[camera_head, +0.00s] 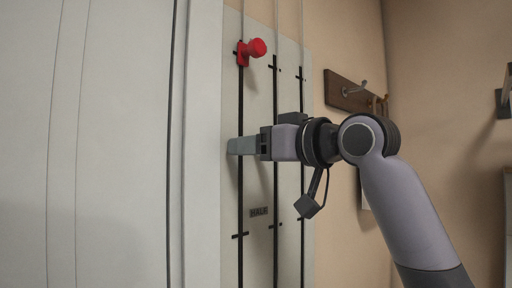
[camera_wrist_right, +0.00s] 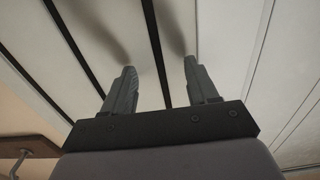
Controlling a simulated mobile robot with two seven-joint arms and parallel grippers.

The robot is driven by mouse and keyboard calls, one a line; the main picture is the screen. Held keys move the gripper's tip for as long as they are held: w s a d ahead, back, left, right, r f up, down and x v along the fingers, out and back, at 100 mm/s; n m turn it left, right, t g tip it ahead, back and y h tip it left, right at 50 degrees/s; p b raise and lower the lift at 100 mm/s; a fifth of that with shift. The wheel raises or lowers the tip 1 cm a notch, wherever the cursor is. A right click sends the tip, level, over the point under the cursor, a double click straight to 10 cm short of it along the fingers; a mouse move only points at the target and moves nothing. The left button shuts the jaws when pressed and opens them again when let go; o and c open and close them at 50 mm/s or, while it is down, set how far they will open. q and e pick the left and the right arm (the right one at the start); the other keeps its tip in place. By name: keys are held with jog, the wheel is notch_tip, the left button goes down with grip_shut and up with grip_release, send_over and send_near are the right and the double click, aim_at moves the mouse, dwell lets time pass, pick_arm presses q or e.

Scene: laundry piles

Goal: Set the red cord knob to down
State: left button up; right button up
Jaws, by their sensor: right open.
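The red cord knob (camera_head: 255,49) sits near the top of the leftmost dark slot on a pale wall panel (camera_head: 258,95), by the slot's upper cross mark. My right gripper (camera_head: 231,146) is in front of that same slot, well below the knob, with nothing seen in it. In the right wrist view my right gripper (camera_wrist_right: 159,78) has its two fingers spread, with a dark slot between them and bare panel beyond. The knob does not show in the wrist view. My left gripper is not in view.
Two more dark slots run beside the first, partly hidden by my right arm. A wooden hook rail (camera_head: 345,92) hangs to the right. A large white surface (camera_head: 100,140) fills the left.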

jog(key=b+v, duration=0.2)
jog(key=v, duration=0.5)
jog(key=shift+b, duration=0.35)
